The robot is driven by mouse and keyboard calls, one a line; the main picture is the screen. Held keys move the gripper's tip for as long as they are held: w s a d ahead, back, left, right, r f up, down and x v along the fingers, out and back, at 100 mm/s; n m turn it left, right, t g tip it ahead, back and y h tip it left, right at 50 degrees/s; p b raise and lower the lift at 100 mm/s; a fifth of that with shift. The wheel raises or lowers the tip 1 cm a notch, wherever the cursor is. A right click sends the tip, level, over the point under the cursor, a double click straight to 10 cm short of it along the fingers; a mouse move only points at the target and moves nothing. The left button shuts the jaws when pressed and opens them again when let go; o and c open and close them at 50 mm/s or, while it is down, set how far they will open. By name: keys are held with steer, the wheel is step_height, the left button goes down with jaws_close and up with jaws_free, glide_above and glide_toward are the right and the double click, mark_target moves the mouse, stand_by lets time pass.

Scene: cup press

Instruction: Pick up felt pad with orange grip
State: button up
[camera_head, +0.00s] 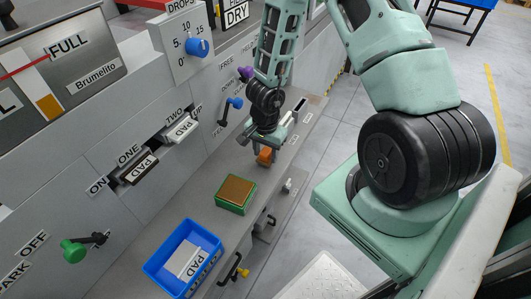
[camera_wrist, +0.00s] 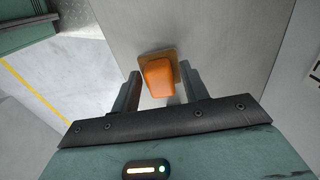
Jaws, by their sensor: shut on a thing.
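The orange grip (camera_head: 265,156) of the felt pad shows just below my gripper (camera_head: 266,136) in the head view, over the grey bench. In the wrist view the orange grip (camera_wrist: 158,80) lies between the two fingers of my gripper (camera_wrist: 160,84), which is shut on it. A tan edge of the felt pad (camera_wrist: 173,56) shows beyond the grip. I cannot tell whether the pad touches the bench.
A green block with a brown top (camera_head: 232,207) sits on the bench (camera_head: 205,215). A blue tray (camera_head: 158,263) marked PAD stands nearer. Levers, including a blue one (camera_head: 236,102), line the wall panel. A yellow-handled lever (camera_head: 240,272) is at the bench front.

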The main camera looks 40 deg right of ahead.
mark_target(265, 151)
step_height(265, 151, up, 16)
steer(key=p, duration=1.1)
steer(key=shift+p, duration=0.3)
steer(key=shift+o, duration=1)
